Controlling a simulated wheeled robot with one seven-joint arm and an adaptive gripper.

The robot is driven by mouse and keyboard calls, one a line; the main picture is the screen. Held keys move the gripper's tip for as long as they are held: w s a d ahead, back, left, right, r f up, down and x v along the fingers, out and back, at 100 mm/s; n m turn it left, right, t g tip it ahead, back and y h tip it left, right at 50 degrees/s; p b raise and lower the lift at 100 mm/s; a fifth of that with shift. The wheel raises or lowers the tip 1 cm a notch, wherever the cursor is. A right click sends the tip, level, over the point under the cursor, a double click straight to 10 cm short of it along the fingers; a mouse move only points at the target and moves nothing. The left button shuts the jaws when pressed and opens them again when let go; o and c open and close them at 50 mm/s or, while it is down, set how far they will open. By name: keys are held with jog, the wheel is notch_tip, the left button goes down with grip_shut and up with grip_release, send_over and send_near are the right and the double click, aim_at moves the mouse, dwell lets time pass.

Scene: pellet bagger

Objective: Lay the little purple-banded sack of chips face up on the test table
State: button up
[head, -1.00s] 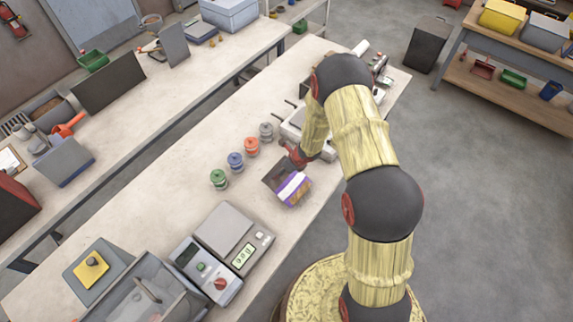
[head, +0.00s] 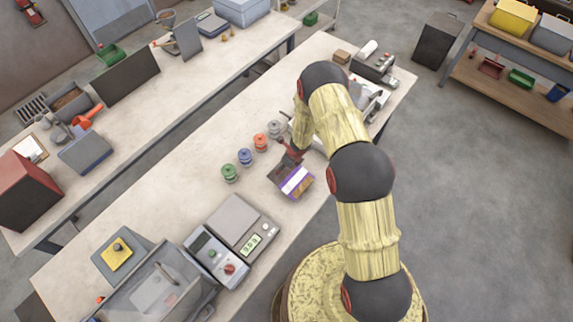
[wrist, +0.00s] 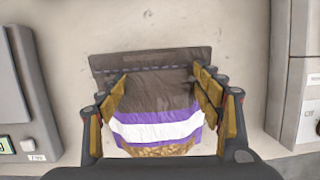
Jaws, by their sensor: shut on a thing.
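The little sack (head: 295,179) has a dark top, a purple band with a white stripe, and chips showing at its lower end. It is over the near table (head: 187,167), between the jars and the table's right edge. The wrist view shows its banded side (wrist: 155,128) turned up to the camera. My gripper (head: 289,158) is shut on the sack; in the wrist view its fingers (wrist: 160,82) lie along the sack's two sides. I cannot tell whether the sack's underside touches the table.
Several lidded jars (head: 245,157) stand in a row left of the sack. Bare tabletop surrounds the sack. Equipment (head: 372,65) stands at the table's far end.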

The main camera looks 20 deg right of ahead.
jog(key=o, duration=2.1)
jog(key=v, duration=1.2)
jog(key=shift+w, duration=0.1)
